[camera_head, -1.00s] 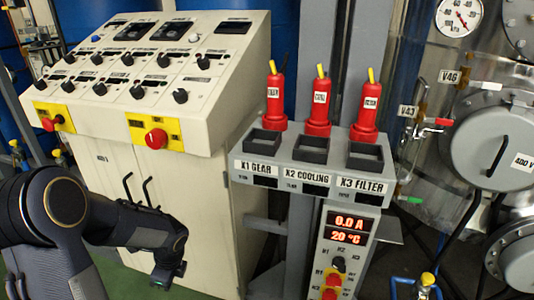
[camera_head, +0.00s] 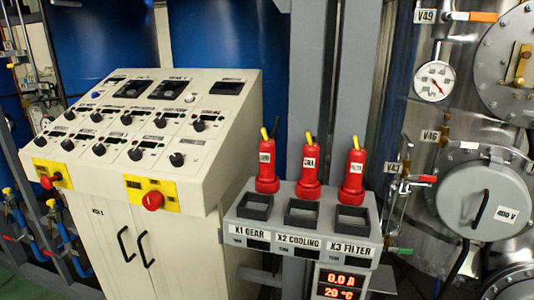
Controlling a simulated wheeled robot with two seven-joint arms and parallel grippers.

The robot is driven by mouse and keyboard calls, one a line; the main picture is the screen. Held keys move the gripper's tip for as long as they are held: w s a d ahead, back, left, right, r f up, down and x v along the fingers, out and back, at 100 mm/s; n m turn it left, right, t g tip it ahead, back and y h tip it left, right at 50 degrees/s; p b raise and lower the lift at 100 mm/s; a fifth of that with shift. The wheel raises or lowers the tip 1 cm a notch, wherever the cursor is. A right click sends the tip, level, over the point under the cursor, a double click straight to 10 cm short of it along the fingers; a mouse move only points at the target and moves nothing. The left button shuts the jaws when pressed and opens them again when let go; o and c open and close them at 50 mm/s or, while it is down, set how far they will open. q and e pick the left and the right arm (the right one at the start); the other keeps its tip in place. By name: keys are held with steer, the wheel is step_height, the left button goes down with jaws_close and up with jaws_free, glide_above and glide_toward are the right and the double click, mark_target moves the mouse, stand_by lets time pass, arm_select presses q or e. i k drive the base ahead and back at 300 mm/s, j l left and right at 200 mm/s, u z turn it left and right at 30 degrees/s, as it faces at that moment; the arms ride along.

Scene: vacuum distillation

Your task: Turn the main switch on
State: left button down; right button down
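A beige control cabinet (camera_head: 100,226) with a sloped panel stands at the left in the head view. On its front edge, a red knob (camera_head: 152,201) sits on a yellow plate at the right. A smaller red control (camera_head: 48,182) sits on another yellow plate at the left corner. Rows of black rotary knobs cover the sloped panel. I cannot tell from the labels which control is the main switch. Neither of my grippers is in view.
A grey connector box (camera_head: 300,236) with red plugs (camera_head: 310,175) stands right of the cabinet, above a lit display (camera_head: 338,286). A steel vessel (camera_head: 480,195) with a gauge (camera_head: 433,81) and valves fills the right. Black door handles (camera_head: 145,250) stick out from the cabinet.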

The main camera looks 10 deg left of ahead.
mark_target(152, 200)
steer(key=u, duration=1.25)
